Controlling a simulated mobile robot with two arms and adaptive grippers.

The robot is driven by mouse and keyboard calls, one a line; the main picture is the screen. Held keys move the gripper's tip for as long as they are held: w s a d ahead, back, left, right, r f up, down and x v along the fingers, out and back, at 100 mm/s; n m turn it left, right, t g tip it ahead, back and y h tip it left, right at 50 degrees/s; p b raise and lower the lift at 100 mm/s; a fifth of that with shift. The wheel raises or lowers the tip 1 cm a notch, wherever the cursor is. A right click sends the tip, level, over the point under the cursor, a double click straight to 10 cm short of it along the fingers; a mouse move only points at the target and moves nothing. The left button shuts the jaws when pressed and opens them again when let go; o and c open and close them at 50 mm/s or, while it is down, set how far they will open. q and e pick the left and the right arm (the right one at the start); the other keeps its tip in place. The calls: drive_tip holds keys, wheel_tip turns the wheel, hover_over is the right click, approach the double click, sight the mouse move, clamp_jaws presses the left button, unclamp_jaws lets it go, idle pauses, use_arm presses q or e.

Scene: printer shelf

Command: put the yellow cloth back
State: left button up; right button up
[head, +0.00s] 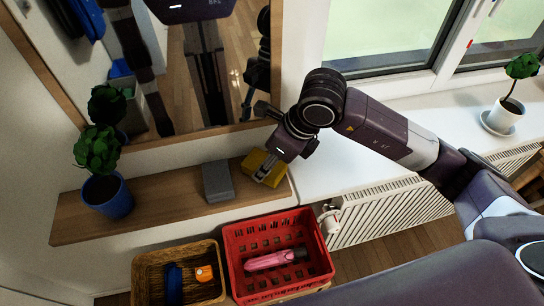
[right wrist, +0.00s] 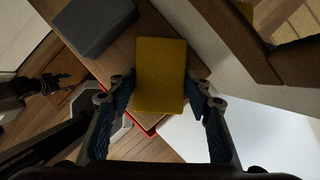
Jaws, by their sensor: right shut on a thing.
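The yellow cloth (head: 252,163) is a folded, block-like bundle at the right end of the wooden shelf (head: 150,205), under the mirror. In the right wrist view the cloth (right wrist: 161,75) lies between the two fingers of my right gripper (right wrist: 160,92). My right gripper also shows in the head view (head: 264,174), pointing down and shut on the cloth. I cannot tell whether the cloth touches the shelf. My left gripper (right wrist: 55,85) seems to show small at the left of the right wrist view, away from the cloth; its jaw state is unclear.
A grey block (head: 217,181) lies on the shelf just left of the cloth. A blue-potted plant (head: 108,196) stands at the left end. Below are a red crate (head: 236,282) with a pink item and a wicker basket (head: 141,268). The mirror (head: 172,142) rises behind.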

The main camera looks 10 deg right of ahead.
drive_tip(key=shift+s+a, duration=0.25)
drive_tip(key=shift+s, duration=0.05)
drive_tip(key=shift+s+a+r, duration=0.1)
drive_tip(key=shift+s+a, duration=0.05)
drive_tip(key=shift+s, duration=0.05)
drive_tip(key=o, duration=0.9)
drive_tip(key=shift+w, duration=0.1)
drive_tip(key=shift+o, duration=0.6)
drive_tip(key=shift+f, duration=0.2)
drive_tip(key=shift+r, duration=0.3)
drive_tip(key=shift+d+r, duration=0.2)
drive_tip(key=shift+r, duration=0.05)
use_arm(q)
drive_tip(key=shift+s+a+f+b, duration=0.2)
drive_tip(key=shift+s+f+b, duration=0.3)
drive_tip(key=shift+s+f, duration=0.05)
drive_tip(key=shift+s+a+f+b, duration=0.2)
drive_tip(key=shift+s+f+b, duration=0.25)
drive_tip(key=shift+s+f, duration=0.05)
use_arm(e)
drive_tip(key=v, duration=1.1)
drive_tip(key=shift+r, duration=0.15)
